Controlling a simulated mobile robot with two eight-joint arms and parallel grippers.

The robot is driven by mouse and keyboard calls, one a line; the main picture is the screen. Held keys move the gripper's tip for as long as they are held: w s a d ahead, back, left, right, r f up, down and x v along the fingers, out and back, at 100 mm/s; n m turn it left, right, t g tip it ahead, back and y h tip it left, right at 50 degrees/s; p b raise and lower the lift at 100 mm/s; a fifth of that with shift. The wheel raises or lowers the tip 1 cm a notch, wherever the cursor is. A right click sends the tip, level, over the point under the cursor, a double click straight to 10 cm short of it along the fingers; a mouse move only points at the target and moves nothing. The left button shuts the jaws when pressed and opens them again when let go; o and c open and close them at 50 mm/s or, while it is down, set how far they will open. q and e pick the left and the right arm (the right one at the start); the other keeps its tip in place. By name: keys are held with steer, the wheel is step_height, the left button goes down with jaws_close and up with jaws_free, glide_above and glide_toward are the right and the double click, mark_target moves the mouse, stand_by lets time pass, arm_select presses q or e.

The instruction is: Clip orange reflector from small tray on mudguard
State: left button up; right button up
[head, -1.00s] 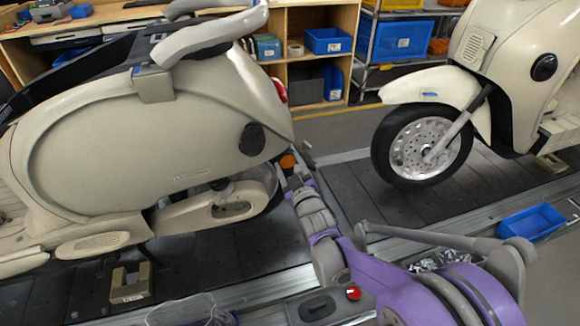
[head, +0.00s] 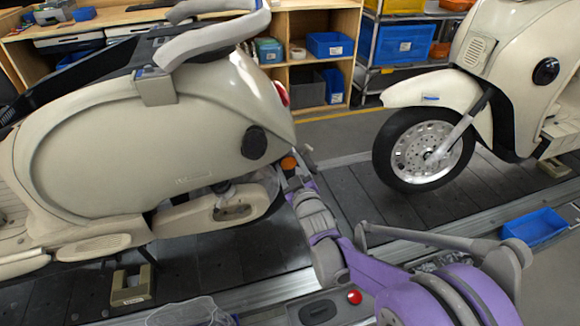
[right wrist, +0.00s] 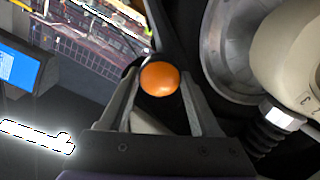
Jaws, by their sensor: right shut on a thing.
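My right gripper (head: 291,168) is behind the rear end of the cream scooter (head: 140,150) on the left. It is shut on the round orange reflector (head: 288,163), which also shows between the fingertips (right wrist: 160,85) in the right wrist view as an orange disc (right wrist: 160,78). A dark part, perhaps the mudguard, lies just behind the reflector in the wrist view; I cannot tell whether they touch. The rear wheel (right wrist: 228,45) is to the right there. My left gripper is not in view. I cannot make out the small tray for certain.
A second cream scooter with its front wheel (head: 424,155) stands to the right on the slat conveyor (head: 345,195). A box with a red button (head: 354,297) is at the front. Wooden shelves (head: 300,50) stand behind.

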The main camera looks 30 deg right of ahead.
steer(key=o, duration=1.4)
steer(key=p+v, duration=0.1)
steer(key=v, duration=0.9)
steer(key=shift+s, duration=0.4)
